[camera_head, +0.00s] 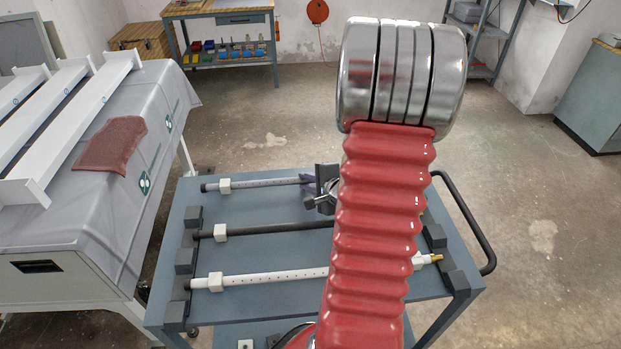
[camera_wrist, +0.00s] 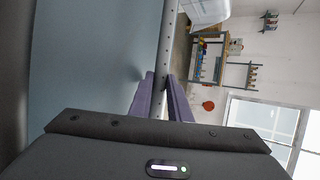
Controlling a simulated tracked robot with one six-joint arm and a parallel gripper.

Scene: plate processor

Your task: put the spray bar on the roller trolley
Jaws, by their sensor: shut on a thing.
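The spray bar (camera_head: 262,183) is a grey tube with a row of small holes and a white collar near its left end. It lies across the back of the blue-grey roller trolley (camera_head: 305,208) in the head view. My gripper (camera_head: 308,181) is shut on it with purple fingers. In the wrist view, the holed bar (camera_wrist: 167,45) runs between the fingertips (camera_wrist: 160,78). My red arm hides the bar's right end. I cannot tell whether the bar rests on the trolley or is just above it.
A dark bar (camera_head: 275,229) and a white holed bar (camera_head: 270,278) lie nearer on the trolley, with dark blocks (camera_head: 185,260) along its left side. A black handle (camera_head: 468,215) is at the right. A grey-covered machine (camera_head: 70,215) stands close on the left.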

